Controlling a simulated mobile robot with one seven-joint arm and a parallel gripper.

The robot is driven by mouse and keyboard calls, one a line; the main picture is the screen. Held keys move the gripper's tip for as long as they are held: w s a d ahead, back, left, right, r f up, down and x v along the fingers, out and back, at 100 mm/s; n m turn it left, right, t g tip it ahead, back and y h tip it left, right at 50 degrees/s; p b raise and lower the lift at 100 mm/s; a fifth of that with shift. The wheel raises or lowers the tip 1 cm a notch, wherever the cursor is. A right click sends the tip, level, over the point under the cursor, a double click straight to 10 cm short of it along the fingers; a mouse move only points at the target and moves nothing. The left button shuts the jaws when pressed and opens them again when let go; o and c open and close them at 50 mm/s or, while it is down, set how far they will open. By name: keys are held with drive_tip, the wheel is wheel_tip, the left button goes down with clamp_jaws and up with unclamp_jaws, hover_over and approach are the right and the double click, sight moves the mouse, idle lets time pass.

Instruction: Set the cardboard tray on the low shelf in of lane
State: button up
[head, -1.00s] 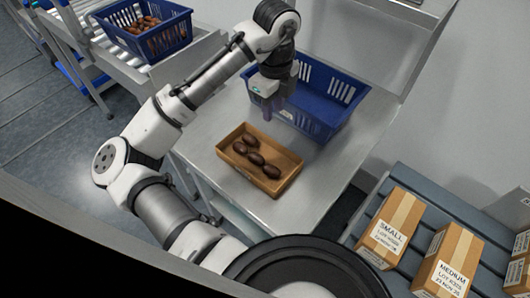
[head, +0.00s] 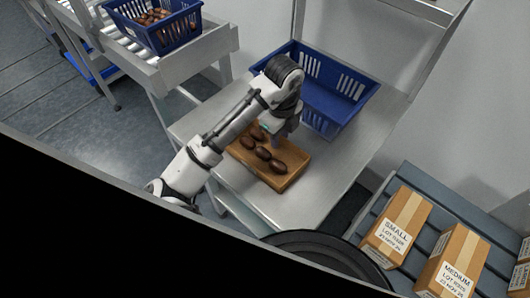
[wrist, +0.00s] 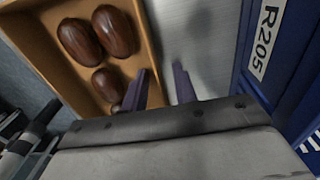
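The cardboard tray (head: 291,176) is brown and shallow, and stands on the metal table with several dark dates in it. My gripper (head: 284,139) is at the tray's far long side, and my arm covers part of the tray's left end. In the wrist view my two dark fingers (wrist: 160,88) are apart, one on the inner side and one on the outer side of the tray's wall (wrist: 151,50). No gap-free contact with the wall can be made out. I cannot pick out the low shelf with certainty.
A blue crate (head: 330,85) stands on the table (head: 345,160) just behind the tray; its R205 label shows in the wrist view (wrist: 266,38). Cartons marked SMALL (head: 398,228) and MEDIUM (head: 452,262) lie on a grey slatted surface at right. Another blue crate (head: 178,35) holds dates.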

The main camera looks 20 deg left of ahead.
clamp_jaws()
idle(0.4)
